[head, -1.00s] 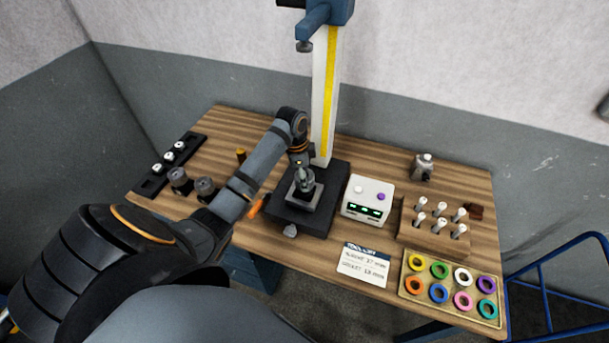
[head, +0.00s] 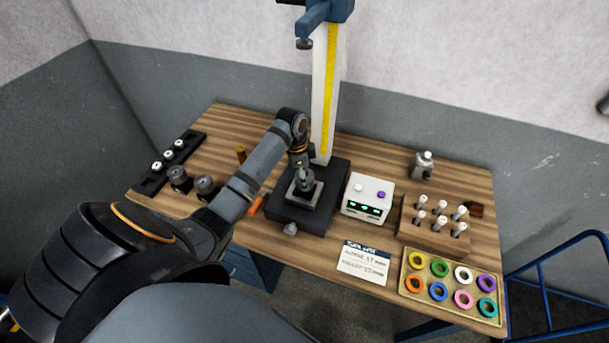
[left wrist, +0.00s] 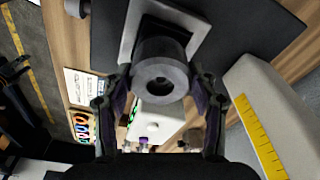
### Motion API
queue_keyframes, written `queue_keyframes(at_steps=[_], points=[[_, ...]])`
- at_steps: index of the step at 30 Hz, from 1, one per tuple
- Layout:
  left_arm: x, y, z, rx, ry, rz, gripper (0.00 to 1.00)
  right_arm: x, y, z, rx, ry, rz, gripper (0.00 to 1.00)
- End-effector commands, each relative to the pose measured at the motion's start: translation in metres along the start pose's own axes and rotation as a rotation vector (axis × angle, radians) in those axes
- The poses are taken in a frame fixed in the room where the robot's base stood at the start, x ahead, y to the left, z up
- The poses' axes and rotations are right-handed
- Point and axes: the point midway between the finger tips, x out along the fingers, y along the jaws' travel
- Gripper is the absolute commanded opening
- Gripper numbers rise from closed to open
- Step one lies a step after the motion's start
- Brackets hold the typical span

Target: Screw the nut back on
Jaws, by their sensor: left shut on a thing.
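A grey round nut (left wrist: 161,72) with a dark hole in its middle shows in the left wrist view, above a square light plate (left wrist: 192,22). My left gripper (left wrist: 165,95) has one finger on each side of it and is shut on it. In the head view my left gripper (head: 304,174) points down over the square plate (head: 303,198) on the black base of the press. The gripper partly hides the nut there, and I cannot see the thread under it. My right gripper is in neither view.
The tall press column (head: 325,95) stands right behind the gripper. A white control box (head: 368,197) is close on the right. A peg block (head: 433,240), a tray of coloured rings (head: 452,286) and a white card (head: 363,264) lie further right. Two dark cylinders (head: 205,187) stand left.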

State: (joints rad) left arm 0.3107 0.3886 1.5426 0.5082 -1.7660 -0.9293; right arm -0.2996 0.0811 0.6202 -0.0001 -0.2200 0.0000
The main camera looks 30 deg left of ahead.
Motion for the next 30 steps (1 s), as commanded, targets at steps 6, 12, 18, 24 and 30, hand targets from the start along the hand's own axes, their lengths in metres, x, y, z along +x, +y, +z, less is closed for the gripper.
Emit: queue_keyframes(at_steps=[6, 12, 18, 24, 30], points=[[0.001, 0.0, 0.0, 0.0, 0.0, 0.0, 0.72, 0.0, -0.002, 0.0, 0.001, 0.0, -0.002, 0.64], [0.001, 0.0, 0.0, 0.0, 0.0, 0.0, 0.85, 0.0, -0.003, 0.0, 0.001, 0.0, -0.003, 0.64], [0.001, 0.0, 0.0, 0.0, 0.0, 0.0, 0.85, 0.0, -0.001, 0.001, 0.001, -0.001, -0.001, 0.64], [-0.025, -0.002, 0.0, 0.001, 0.001, -0.006, 0.85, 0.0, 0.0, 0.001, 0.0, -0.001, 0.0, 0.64], [-0.061, -0.001, 0.0, 0.001, 0.001, -0.004, 0.85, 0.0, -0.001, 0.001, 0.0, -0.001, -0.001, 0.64]])
